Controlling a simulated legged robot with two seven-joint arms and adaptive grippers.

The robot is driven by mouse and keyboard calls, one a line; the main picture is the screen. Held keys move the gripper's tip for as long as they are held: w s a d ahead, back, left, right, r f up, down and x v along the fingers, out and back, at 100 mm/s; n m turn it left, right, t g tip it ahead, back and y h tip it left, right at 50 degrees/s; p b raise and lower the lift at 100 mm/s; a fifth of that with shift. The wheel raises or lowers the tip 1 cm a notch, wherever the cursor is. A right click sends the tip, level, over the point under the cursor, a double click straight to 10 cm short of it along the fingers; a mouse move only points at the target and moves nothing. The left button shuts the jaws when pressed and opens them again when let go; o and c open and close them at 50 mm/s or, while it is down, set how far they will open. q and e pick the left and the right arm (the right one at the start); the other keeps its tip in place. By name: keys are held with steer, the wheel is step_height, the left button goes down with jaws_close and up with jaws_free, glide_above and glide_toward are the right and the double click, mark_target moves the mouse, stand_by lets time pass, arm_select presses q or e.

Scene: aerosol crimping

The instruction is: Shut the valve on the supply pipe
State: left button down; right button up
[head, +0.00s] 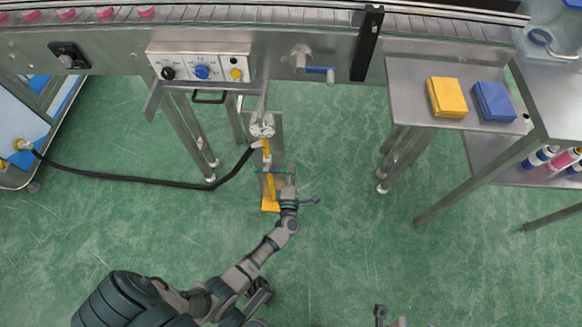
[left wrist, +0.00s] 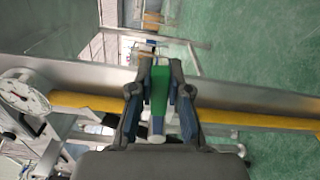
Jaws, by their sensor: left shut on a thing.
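The yellow supply pipe (head: 267,150) runs down a grey metal plate below the conveyor. It crosses the left wrist view (left wrist: 240,117) from side to side, with a round white gauge (left wrist: 24,91) at its left end. A green lever (left wrist: 159,90) stands between the fingers of my left gripper (left wrist: 157,95), which is shut on it. In that view the lever appears crosswise to the pipe; the gripper hides part of the valve. In the head view my left gripper (head: 299,188) is just right of the pipe. Two apart fingertips of my right gripper (head: 391,317) show at the bottom edge.
A black hose (head: 130,181) runs from the pipe to a cabinet at left. The control panel (head: 200,68) and conveyor are above. A steel table (head: 410,75) at right holds a yellow box (head: 447,97) and a blue box (head: 493,101). Green floor (head: 345,245) is clear right of my arm.

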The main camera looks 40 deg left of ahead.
arm_select(q)
steer(key=shift+d+f+m, duration=0.25)
steer(key=shift+f+m, duration=0.45)
steer(key=shift+f, duration=0.25)
steer(key=c, duration=1.4)
jaws_free()
steer(key=o, duration=0.3)
